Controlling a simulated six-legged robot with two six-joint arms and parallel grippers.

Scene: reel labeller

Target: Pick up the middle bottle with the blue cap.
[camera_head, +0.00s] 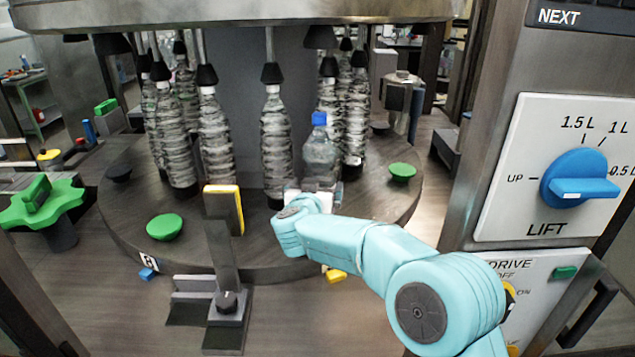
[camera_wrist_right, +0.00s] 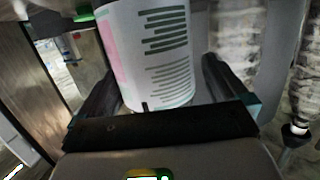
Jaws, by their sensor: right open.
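The bottle with the blue cap (camera_head: 320,152) stands upright on the round dark turntable (camera_head: 245,240), right of the middle in the head view. It is clear and its cap is bright blue. My right gripper (camera_head: 314,188) is at its lower part, on the near side. In the right wrist view, a bottle with a white, pink and dark-striped label (camera_wrist_right: 155,55) stands between the two spread fingers of my right gripper (camera_wrist_right: 162,85). A gap shows beside the right finger; contact at the left finger is unclear. My left gripper is out of view.
Several ribbed clear bottles (camera_head: 276,145) stand under black nozzles around the turntable, close on the left and behind. A post with a yellow pad (camera_head: 224,208) stands in front. A control panel with a blue LIFT knob (camera_head: 578,178) is at right. Green knobs (camera_head: 164,227) sit on the turntable.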

